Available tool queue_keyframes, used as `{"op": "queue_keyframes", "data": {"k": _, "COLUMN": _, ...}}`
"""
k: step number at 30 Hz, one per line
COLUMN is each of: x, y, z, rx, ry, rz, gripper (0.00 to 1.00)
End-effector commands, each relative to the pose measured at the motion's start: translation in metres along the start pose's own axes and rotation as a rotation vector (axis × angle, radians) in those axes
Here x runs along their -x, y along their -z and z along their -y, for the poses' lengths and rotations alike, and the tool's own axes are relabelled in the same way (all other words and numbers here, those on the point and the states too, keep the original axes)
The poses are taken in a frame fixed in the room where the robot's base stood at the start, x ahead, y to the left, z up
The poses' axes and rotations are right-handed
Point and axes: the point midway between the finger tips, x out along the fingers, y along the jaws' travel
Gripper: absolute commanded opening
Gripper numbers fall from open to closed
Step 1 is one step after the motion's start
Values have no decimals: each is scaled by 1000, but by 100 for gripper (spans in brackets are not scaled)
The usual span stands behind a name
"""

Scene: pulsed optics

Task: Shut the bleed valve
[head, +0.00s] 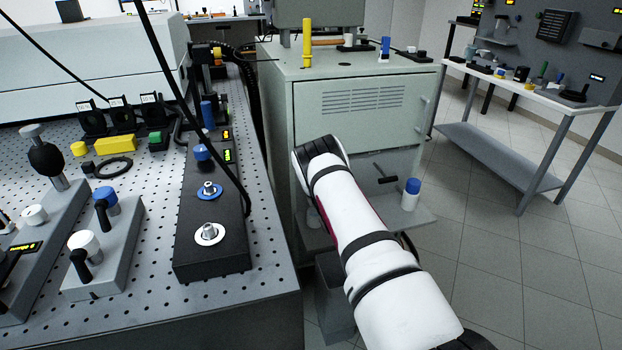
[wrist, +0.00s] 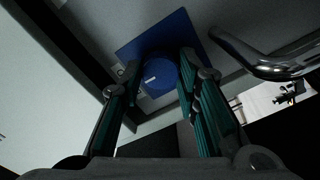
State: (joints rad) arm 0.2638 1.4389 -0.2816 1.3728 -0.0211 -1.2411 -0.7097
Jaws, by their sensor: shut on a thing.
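A round blue knob (wrist: 158,82) with a short white mark on its face sits on a square blue plate (wrist: 138,48) in the wrist view. I take it for the bleed valve, though no label is readable. My gripper (wrist: 160,72) has one finger on each side of the knob and is shut on it. In the head view my white arm reaches to the front of the grey-green cabinet (head: 315,98). The gripper and the blue knob are hidden there behind the arm.
A bent metal handle (wrist: 270,68) is close to the right finger in the wrist view. A low shelf (head: 415,218) holds a blue-capped white bottle (head: 410,195). The perforated optics table (head: 275,265) stands left of my arm. Open floor (head: 530,270) lies to the right.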

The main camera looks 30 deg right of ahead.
Motion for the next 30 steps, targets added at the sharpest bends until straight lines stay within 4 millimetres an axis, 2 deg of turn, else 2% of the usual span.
{"op": "queue_keyframes", "data": {"k": 10, "x": -2, "y": 4, "z": 0, "rx": 1, "ry": 0, "rz": -7, "gripper": 2}}
{"op": "queue_keyframes", "data": {"k": 11, "x": -2, "y": 4, "z": 0, "rx": 1, "ry": 0, "rz": -7, "gripper": 32}}
{"op": "queue_keyframes", "data": {"k": 13, "x": -2, "y": 4, "z": 0, "rx": 1, "ry": 0, "rz": -8, "gripper": 47}}
{"op": "queue_keyframes", "data": {"k": 14, "x": -2, "y": 4, "z": 0, "rx": 1, "ry": 0, "rz": -7, "gripper": 50}}
{"op": "queue_keyframes", "data": {"k": 25, "x": 2, "y": 1, "z": 0, "rx": 1, "ry": 1, "rz": -2, "gripper": 50}}
{"op": "queue_keyframes", "data": {"k": 30, "x": 21, "y": 1, "z": 1, "rx": 1, "ry": 2, "rz": -1, "gripper": 50}}
